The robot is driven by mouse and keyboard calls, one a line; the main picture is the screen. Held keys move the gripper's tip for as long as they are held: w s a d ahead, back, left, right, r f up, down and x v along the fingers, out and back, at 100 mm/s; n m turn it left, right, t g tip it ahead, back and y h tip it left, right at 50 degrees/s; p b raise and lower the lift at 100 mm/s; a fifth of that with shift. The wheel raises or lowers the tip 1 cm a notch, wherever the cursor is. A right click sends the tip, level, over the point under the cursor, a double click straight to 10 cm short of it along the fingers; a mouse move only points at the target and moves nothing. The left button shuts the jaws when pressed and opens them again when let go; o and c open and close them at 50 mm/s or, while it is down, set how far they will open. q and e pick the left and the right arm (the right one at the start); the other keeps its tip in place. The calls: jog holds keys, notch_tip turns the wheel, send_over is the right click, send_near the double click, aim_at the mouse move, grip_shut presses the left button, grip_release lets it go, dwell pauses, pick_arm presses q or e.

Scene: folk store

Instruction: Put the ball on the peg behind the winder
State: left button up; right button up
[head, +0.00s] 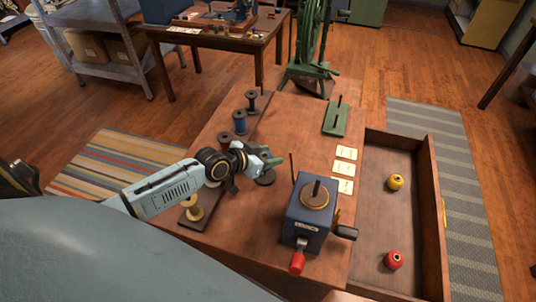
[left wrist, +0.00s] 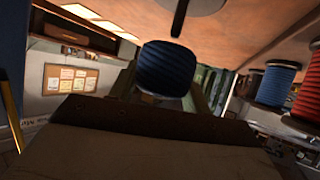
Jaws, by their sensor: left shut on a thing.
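My left gripper (head: 268,159) is above the table, left of the winder and in front of the spool rack. It is shut on a dark blue wound ball (left wrist: 167,66), which shows between the fingers in the left wrist view. In the head view the ball is mostly hidden by the gripper. The winder (head: 309,217) is a blue box with a round top, an upright spindle and a red-handled crank. Behind it, a green base (head: 335,119) carries an upright dark peg (head: 339,101), with nothing on it. My right gripper is not in view.
Several spools stand on a rack along the table's left side, including a blue spool (head: 239,122) and a red spool (head: 226,141). Pale cards (head: 345,169) lie right of the winder. The open drawer (head: 435,215) holds a yellow ball (head: 396,182) and a red ball (head: 394,260).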

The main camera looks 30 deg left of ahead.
pick_arm(q)
jog(key=shift+f+b, duration=1.65)
jog(key=shift+f, duration=0.35)
jog(key=o, duration=1)
jog(key=shift+r, duration=0.1)
notch_tip(320, 180, up, 10)
jog(key=shift+f+p, duration=0.1)
jog(key=shift+p, duration=1.1)
jog(key=shift+s, duration=0.1)
